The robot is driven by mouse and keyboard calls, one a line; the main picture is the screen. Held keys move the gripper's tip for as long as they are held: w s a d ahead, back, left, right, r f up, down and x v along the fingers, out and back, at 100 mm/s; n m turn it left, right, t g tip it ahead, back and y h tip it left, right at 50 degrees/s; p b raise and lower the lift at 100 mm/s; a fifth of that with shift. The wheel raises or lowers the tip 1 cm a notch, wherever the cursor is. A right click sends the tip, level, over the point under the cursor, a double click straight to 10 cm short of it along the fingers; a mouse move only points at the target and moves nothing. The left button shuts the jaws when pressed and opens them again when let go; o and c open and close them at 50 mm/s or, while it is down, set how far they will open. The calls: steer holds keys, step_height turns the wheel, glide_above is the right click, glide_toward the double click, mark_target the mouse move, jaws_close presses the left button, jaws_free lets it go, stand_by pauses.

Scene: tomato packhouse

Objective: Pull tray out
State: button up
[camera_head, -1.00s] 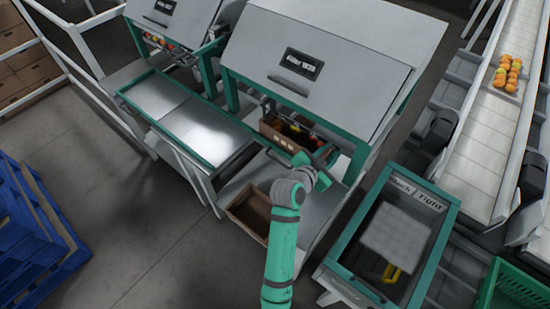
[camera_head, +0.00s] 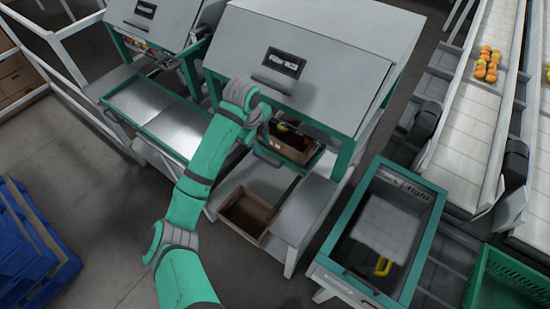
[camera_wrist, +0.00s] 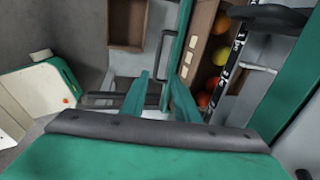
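The green-rimmed tray (camera_head: 268,154) is at the opening of the large grey machine, with a brown box (camera_head: 296,151) in it. In the wrist view the box (camera_wrist: 196,75) holds red, orange and yellow tomatoes (camera_wrist: 212,84), and the tray's green rim (camera_wrist: 179,45) runs down beside it. My gripper's two green fingers (camera_wrist: 160,98) stand apart in the wrist view, with the rim line reaching the gap between them. I cannot tell if they touch it. In the head view my gripper (camera_head: 263,132) is at the tray's left end, partly hidden by my wrist.
An empty brown box (camera_head: 228,217) sits on the shelf below; it also shows in the wrist view (camera_wrist: 112,44). A shiny metal table (camera_head: 150,105) is left. A green-framed stand (camera_head: 340,225) and a conveyor (camera_head: 462,130) with tomatoes are right. Blue pallets (camera_head: 30,250) stand lower left.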

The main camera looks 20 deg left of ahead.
mark_target(266, 161)
steer(key=x, duration=1)
steer(key=shift+s+a+f, duration=0.2)
steer(key=shift+s+f, duration=0.05)
steer(key=shift+f, duration=0.25)
jaws_close()
